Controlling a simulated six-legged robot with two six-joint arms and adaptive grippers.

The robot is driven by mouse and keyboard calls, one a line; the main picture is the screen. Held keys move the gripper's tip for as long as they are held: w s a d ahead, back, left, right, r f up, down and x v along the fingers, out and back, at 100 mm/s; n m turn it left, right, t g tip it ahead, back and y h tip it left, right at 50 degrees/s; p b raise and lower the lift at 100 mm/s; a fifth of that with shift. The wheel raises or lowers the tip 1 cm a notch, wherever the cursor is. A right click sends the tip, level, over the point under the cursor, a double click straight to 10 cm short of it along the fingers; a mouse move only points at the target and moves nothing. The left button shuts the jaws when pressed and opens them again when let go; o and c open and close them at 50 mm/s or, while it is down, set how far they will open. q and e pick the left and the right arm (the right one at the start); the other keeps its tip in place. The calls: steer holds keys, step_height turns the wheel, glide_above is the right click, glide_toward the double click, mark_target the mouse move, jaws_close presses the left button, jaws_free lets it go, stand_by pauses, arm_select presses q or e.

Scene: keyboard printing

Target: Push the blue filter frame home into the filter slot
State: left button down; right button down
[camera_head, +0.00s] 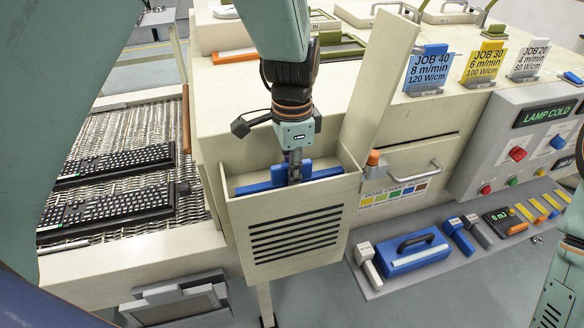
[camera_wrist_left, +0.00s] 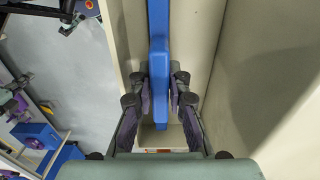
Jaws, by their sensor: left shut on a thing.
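The blue filter frame (camera_head: 326,173) lies across the open top of the beige louvred filter housing (camera_head: 240,205), with its upper edge near the rim. Its lower part is hidden by the housing's front wall, so I cannot tell how deep it sits in the slot. My left gripper (camera_head: 294,178) points down and is shut on the frame's raised middle grip. In the left wrist view, its two fingers (camera_wrist_left: 160,88) press on both sides of the blue bar (camera_wrist_left: 158,35), between beige walls. My right gripper is not clearly visible.
A beige lid panel (camera_head: 380,85) stands upright just right of the housing. An orange-tipped knob (camera_head: 374,158) is close by. A shelf below holds a blue case (camera_head: 412,256) and small tools. Keyboards (camera_head: 110,210) lie on the mesh conveyor at left.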

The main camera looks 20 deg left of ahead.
arm_select(q)
steer(key=shift+f, duration=0.7)
steer(key=shift+b, duration=0.3)
steer(key=shift+r+p, duration=0.1)
steer(key=shift+p, duration=0.8)
steer(key=shift+f, duration=0.2)
stand_by(0.7)
steer(key=shift+s+p, duration=0.1)
steer(key=shift+p, duration=0.7)
stand_by(0.7)
steer(key=shift+s+f, duration=0.15)
stand_by(0.7)
steer(key=shift+p, duration=1.15)
stand_by(1.7)
